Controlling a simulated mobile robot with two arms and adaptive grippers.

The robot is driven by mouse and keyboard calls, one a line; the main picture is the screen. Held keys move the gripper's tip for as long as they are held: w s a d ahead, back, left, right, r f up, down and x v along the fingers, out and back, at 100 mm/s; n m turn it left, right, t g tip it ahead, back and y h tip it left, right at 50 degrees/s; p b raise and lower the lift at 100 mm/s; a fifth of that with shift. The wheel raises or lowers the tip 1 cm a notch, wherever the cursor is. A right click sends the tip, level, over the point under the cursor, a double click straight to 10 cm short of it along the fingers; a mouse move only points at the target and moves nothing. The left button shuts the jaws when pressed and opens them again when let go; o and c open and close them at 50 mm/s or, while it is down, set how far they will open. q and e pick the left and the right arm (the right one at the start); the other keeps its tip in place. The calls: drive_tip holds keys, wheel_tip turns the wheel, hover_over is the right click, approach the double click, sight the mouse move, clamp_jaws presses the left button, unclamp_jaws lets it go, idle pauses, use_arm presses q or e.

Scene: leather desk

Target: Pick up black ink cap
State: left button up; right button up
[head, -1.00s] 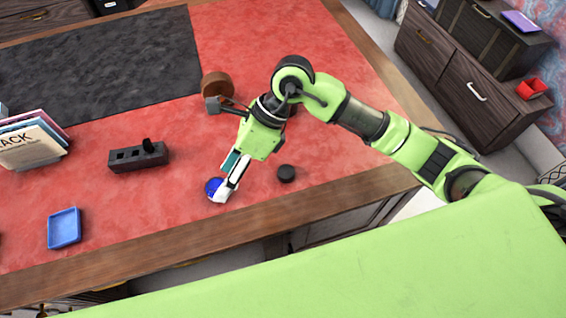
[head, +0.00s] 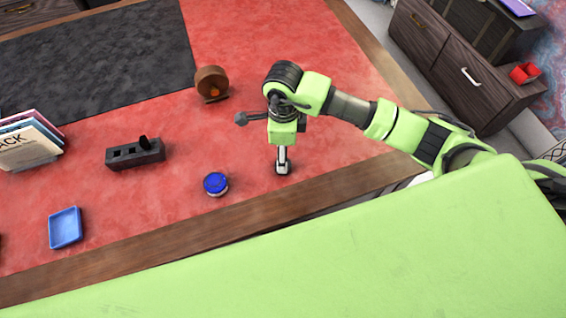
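My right gripper (head: 283,170) points down at the red desk surface near its front edge, right of a round blue-topped ink container (head: 215,182). The black ink cap is not clearly visible; the gripper covers the spot where it stood, and I cannot tell whether the fingers are around it. The fingers are seen nearly end on, so their opening is unclear. My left gripper is not in view.
A dark pen holder block (head: 135,155) and a blue tray (head: 65,228) lie to the left. A brown round tape-dispenser-like object (head: 211,82) stands behind. Books (head: 30,140) stand at the far left.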

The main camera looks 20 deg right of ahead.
drive_tip(key=shift+s+f+p, duration=0.2)
drive_tip(key=shift+f+p, duration=0.15)
drive_tip(key=shift+f, duration=0.05)
wheel_tip(320, 180, down, 4)
drive_tip(key=shift+s+a+r+p, duration=0.1)
drive_tip(key=shift+r+p, duration=0.1)
drive_tip(key=shift+p, duration=0.5)
drive_tip(key=shift+f, duration=0.35)
drive_tip(key=c, duration=0.9)
drive_tip(key=shift+r, duration=0.1)
